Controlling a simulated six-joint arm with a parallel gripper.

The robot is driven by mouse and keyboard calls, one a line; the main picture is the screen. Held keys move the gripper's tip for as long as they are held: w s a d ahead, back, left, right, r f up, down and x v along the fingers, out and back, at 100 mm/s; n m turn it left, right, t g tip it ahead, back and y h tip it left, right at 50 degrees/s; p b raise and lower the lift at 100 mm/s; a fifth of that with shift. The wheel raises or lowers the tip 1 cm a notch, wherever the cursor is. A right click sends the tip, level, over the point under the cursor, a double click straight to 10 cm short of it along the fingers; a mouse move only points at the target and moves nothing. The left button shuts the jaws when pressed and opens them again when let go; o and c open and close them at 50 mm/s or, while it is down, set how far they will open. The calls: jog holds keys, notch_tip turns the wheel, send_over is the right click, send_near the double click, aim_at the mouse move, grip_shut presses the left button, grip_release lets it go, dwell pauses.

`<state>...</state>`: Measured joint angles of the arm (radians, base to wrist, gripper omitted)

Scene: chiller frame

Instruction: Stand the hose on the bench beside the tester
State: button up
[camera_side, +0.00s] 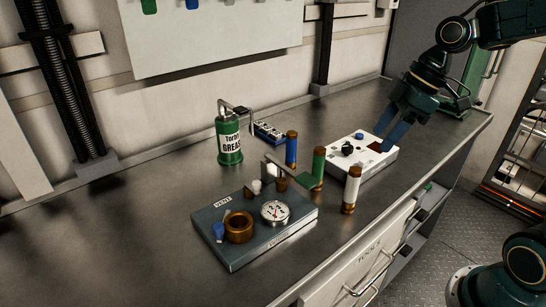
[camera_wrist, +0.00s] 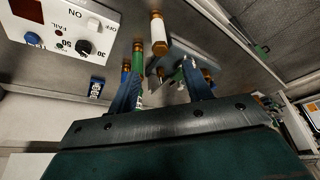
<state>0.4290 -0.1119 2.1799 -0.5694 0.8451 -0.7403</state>
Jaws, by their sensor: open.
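Three hose-like cylinders with copper-coloured ends stand upright on the bench: a blue one (camera_side: 291,150), a green one (camera_side: 318,165) and a white one (camera_side: 352,188). Which one is the hose, I cannot tell. The tester (camera_side: 349,149), a white box with knobs, sits behind and to the right of them; it also shows at upper left in the wrist view (camera_wrist: 60,22). My gripper (camera_side: 390,130) is open and empty, above the right part of the tester. In the wrist view, the white cylinder (camera_wrist: 158,35) and green cylinder (camera_wrist: 138,52) appear beyond my fingers (camera_wrist: 160,76).
A grey block (camera_side: 238,258) with a brass ring (camera_side: 239,227) and a gauge (camera_side: 275,211) sits at the front, left of the cylinders. A green grease can (camera_side: 229,145) and a small blue unit (camera_side: 268,133) stand behind. The bench's left side is clear.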

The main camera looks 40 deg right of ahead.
jog(key=shift+s+a, duration=0.1)
jog(key=s+a+r+m+t+h, duration=0.2)
jog(key=s+m+h, duration=0.1)
jog(key=s+m, duration=0.6)
jog(key=s, duration=0.4)
jog(key=shift+a, duration=0.3)
jog(key=shift+c, duration=0.2)
dwell(0.7)
